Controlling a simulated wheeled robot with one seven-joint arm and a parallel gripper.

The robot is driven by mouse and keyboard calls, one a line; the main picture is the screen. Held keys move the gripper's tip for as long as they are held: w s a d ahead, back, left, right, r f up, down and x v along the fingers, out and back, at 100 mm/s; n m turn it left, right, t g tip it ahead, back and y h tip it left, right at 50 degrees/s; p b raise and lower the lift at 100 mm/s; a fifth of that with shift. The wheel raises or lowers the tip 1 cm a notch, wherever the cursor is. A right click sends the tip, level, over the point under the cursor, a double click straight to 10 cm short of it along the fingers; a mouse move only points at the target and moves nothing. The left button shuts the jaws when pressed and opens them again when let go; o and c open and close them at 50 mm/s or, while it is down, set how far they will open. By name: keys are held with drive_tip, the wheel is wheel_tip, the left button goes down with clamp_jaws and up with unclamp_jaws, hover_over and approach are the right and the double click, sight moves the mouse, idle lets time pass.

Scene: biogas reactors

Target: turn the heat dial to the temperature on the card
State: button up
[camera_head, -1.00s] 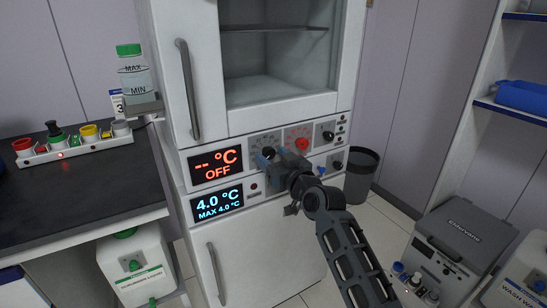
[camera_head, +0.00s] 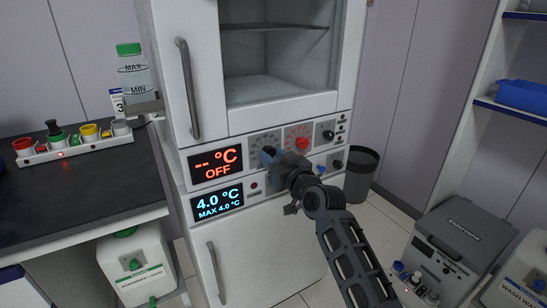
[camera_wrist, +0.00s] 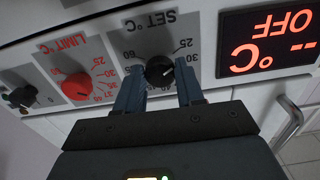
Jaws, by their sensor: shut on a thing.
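The heat dial is the black SET °C knob (camera_wrist: 159,71) on the incubator's panel, shown upside down in the wrist view. My gripper (camera_wrist: 159,88) has a blue finger on each side of it and is shut on it. In the head view my gripper (camera_head: 268,155) covers most of this dial. Numbers such as 25 and 30 show beside the knob; its exact setting is hard to read. The red display (camera_head: 215,165) reads "-- °C OFF". A small white card (camera_head: 117,101) stands partly behind the bottle; only a "3" is legible.
A red LIMIT °C knob (camera_wrist: 76,87) sits beside the dial. A blue display (camera_head: 217,203) reads 4.0 °C. The bottle (camera_head: 134,75) stands on a small shelf at left. A dark bin (camera_head: 361,175) and a grey machine (camera_head: 450,240) stand at right.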

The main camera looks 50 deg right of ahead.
drive_tip(key=shift+a, duration=0.1)
drive_tip(key=shift+m+p, duration=0.85)
drive_tip(key=shift+m, duration=1.95)
drive_tip(key=o, duration=1)
drive_tip(key=shift+o, duration=0.2)
drive_tip(key=v, duration=0.8)
drive_tip(key=shift+b, duration=0.45)
drive_tip(key=shift+w, duration=0.1)
